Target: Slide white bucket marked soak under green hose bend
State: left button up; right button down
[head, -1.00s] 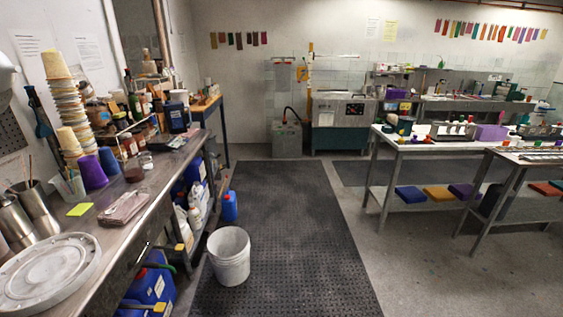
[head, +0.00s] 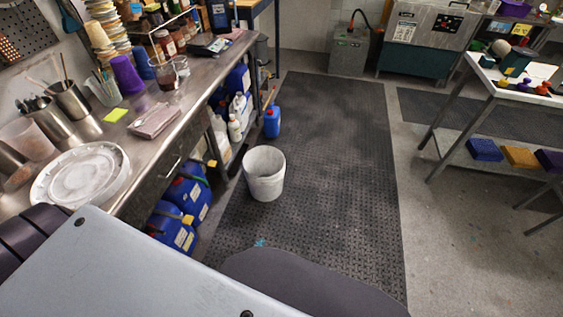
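A white bucket (head: 264,176) stands upright and open on the dark mat, to the right of the steel bench. No marking can be read on it. A short green piece (head: 199,176), perhaps the hose bend, shows low beside the bench above the blue jugs; I cannot tell its full shape. The bucket is to its right and apart from it. Neither of my grippers is in view.
Blue jugs (head: 172,228) stand under the steel bench (head: 150,135); another blue jug (head: 272,121) stands behind the bucket. The black mat (head: 335,150) is clear to the right. A white table (head: 500,90) stands far right. My own body fills the lower left.

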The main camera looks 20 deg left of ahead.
aim_at(264, 167)
jog(key=i, duration=3.95)
jog(key=u, duration=1.75)
